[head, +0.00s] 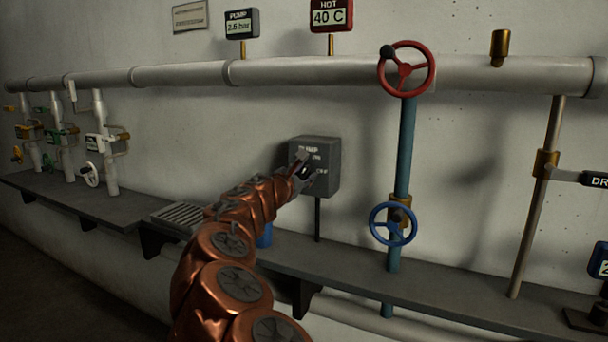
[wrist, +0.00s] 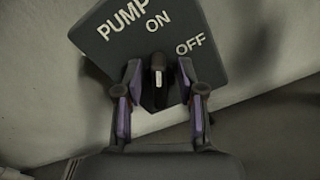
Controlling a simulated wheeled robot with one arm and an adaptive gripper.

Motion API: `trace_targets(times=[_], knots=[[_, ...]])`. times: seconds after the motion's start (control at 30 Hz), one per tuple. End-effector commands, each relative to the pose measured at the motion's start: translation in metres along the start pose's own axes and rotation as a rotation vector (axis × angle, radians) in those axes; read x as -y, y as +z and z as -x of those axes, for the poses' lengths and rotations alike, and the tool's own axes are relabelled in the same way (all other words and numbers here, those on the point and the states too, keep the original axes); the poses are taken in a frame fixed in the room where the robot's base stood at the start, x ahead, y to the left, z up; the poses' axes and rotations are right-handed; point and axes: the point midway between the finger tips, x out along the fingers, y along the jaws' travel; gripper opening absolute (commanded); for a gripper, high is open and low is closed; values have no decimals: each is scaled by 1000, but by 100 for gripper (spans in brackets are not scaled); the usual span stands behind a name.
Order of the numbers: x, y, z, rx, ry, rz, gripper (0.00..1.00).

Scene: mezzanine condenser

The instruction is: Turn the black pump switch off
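The grey pump switch box (head: 328,158) is on the wall near the middle of the head view, with PUMP, ON and OFF lettering. In the wrist view the box face (wrist: 120,52) is tilted, and the black switch (wrist: 157,70) with a white mark points up the picture, towards ON; OFF is to its right. My gripper (head: 303,174) is in front of the box and hides the switch in the head view. In the wrist view my gripper (wrist: 159,76) is open, one finger on each side of the switch, with narrow gaps showing.
A blue handwheel (head: 393,224) and a red handwheel (head: 405,69) are on the pipework to the right. A dark shelf (head: 440,292) runs below the box. A blue object (head: 265,236) is partly hidden behind my arm. Several small valves are at the left.

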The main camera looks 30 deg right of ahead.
Motion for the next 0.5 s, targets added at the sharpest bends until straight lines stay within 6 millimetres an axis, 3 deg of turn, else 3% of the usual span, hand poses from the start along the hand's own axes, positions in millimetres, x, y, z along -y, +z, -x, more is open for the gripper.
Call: trace_targets(times=[0.33,0.5], knots=[[-1,0,-3,0,1,-1,39],[0,0,-2,0,1,-1,23]])
